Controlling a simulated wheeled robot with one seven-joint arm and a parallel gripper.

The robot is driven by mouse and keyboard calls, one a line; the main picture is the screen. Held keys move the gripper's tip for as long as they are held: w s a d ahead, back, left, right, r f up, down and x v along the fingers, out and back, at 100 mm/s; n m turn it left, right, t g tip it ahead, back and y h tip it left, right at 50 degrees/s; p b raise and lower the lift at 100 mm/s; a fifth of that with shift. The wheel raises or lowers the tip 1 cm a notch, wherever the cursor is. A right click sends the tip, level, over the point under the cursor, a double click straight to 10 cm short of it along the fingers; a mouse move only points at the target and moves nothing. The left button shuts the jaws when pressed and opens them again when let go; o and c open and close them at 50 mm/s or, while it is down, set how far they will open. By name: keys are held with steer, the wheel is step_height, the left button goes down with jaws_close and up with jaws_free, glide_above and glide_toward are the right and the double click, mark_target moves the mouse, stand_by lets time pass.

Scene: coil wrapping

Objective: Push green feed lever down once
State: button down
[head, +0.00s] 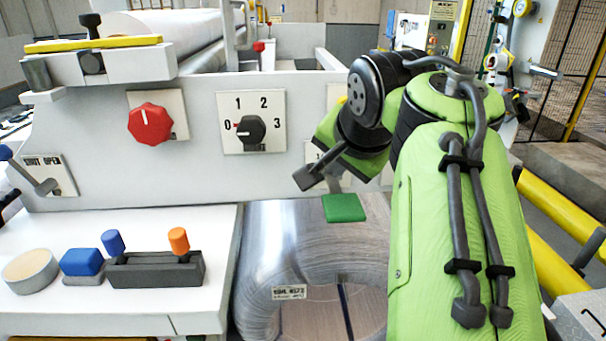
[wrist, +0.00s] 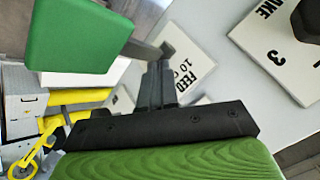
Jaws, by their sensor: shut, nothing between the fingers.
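The green feed lever's flat paddle (head: 344,208) sticks out from the white machine panel, above the metal coil. In the wrist view the paddle (wrist: 75,35) fills the upper left, with a grey arm running from it toward the plate marked FEED (wrist: 188,62). My gripper (head: 308,178) is shut and empty, up and left of the paddle in the head view. In the wrist view its dark fingers (wrist: 155,85) stand beside the lever arm; I cannot tell whether they touch it. My gripper partly hides the FEED plate in the head view.
A black selector knob (head: 251,129) and a red knob (head: 150,122) sit on the panel to the left. A white console with a blue lever (head: 113,242) and an orange lever (head: 179,241) is at lower left. The wrapped coil (head: 300,235) lies below the paddle.

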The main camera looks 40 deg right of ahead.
mark_target(336, 185)
steer(key=shift+f+b, duration=0.35)
steer(key=shift+f, duration=0.15)
steer(key=shift+r, duration=0.1)
stand_by(0.7)
steer(key=shift+r+p, duration=1)
steer(key=shift+p, duration=0.1)
step_height(336, 185, up, 5)
steer(key=p, duration=0.5)
steer(key=shift+w+d, duration=0.15)
